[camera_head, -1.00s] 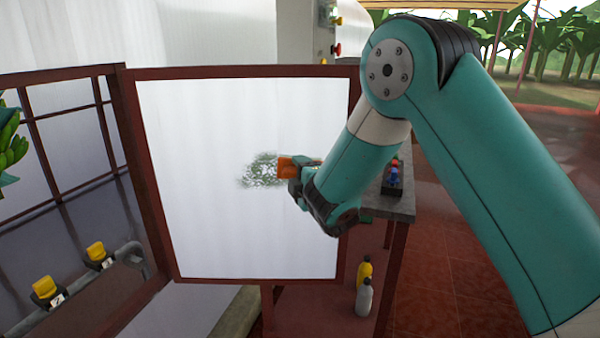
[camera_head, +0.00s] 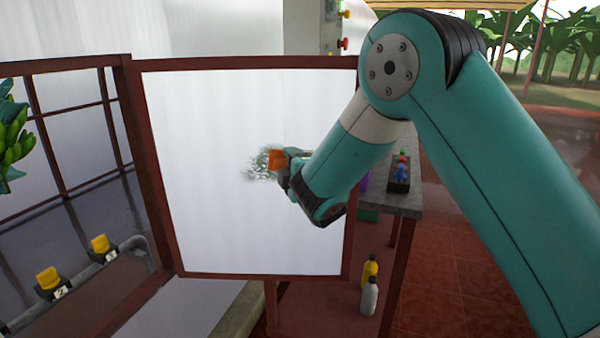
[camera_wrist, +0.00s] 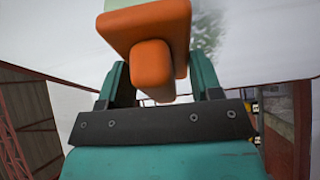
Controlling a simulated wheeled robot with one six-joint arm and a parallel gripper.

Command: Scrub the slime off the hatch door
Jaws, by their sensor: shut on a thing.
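The hatch door (camera_head: 220,220) is a white panel in a dark red frame, standing open in front of me. A green, smeared slime patch (camera_head: 258,172) is on its middle right, partly hidden by the tool and my arm. My gripper (camera_head: 292,167) is shut on an orange scrubber (camera_head: 276,159), which overlaps the patch. I cannot tell for sure whether the scrubber touches the door.
Right of the door is a grey bench (camera_head: 408,203) with a dark tray (camera_head: 400,178) of small coloured items. A yellow bottle (camera_head: 370,271) and a white bottle (camera_head: 369,296) stand below. Yellow numbered parts (camera_head: 48,280) line a pipe at left; green bananas (camera_head: 14,140) hang at the left edge.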

